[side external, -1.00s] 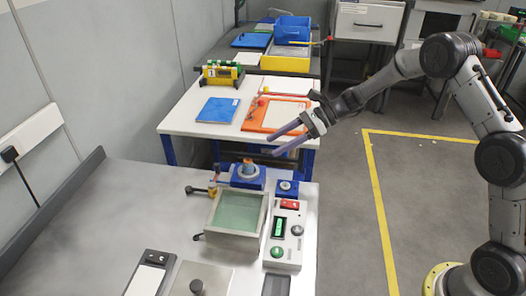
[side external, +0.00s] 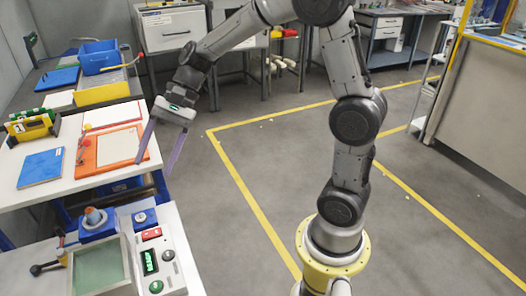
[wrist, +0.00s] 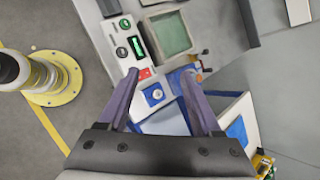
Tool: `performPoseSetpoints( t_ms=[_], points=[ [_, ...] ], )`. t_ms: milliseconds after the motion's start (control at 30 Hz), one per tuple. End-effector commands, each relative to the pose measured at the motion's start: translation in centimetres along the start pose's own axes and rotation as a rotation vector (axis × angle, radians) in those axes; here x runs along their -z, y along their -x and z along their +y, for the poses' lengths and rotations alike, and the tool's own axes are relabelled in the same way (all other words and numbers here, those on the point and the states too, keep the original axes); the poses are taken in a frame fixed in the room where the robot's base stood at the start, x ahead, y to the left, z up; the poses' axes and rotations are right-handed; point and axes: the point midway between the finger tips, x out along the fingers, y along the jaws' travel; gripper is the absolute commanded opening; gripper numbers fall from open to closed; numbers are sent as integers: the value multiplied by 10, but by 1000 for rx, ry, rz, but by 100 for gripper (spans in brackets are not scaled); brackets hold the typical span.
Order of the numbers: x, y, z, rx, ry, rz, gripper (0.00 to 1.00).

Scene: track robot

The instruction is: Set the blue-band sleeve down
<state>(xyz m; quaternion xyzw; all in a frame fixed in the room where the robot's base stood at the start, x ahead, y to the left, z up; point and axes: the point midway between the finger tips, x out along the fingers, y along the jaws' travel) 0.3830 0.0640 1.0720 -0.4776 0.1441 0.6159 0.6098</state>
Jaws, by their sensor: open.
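My gripper (side external: 155,167) is open and empty, its two long purple fingers pointing down. In the side view it shows above and behind the control box, by the right edge of the white table. A blue block (side external: 88,236) carries a grey-blue round piece with an orange top (side external: 95,216); I cannot tell whether this is the blue-band sleeve. In the wrist view the gripper (wrist: 160,72) has a small blue block with a round knob (wrist: 154,95) between its fingers. The larger blue block is partly hidden behind the right finger there.
The control box (side external: 160,258) has a green display and buttons. A framed green plate (side external: 98,268) lies left of it. On the white table (side external: 70,175) are an orange-framed board (side external: 112,148), a blue folder (side external: 40,168) and a yellow-green rack (side external: 32,128). Open floor lies right.

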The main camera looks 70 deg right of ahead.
Motion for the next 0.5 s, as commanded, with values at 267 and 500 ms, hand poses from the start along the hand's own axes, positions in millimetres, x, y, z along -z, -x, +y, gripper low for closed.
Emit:
performPoseSetpoints(
  t_ms=[267,500],
  points=[
    [-54,55,103,-175,665,298,66],
    [-58,87,174,-334,1130,526,66]
  ],
)
